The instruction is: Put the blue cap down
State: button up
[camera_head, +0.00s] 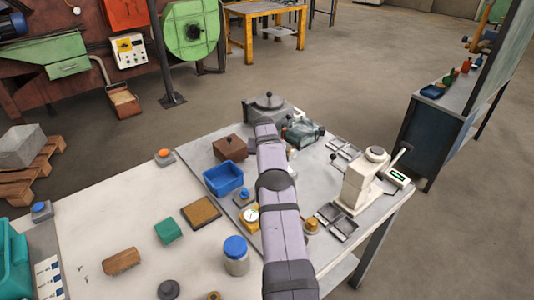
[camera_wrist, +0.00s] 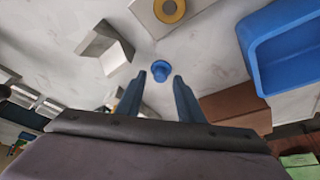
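The blue cap (camera_wrist: 160,70) is small and round with a wider rim. In the wrist view it is just beyond and between my fingertips, over the pale surface. My gripper (camera_wrist: 160,76) has its two dark blue fingers apart, with a visible gap on each side of the cap. I cannot tell for sure whether the cap rests on the surface. In the head view my arm hides the gripper and this cap.
A blue bin (camera_head: 223,178) and a brown box (camera_head: 230,148) stand left of my arm. A jar with a blue lid (camera_head: 236,258) stands nearer. A white press (camera_head: 362,180) stands to the right. In the wrist view a grey angled block (camera_wrist: 105,45) lies left of the cap.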

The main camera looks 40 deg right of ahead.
jog(key=b+v, duration=0.3)
jog(key=v, duration=0.9)
jog(key=shift+b, duration=0.4)
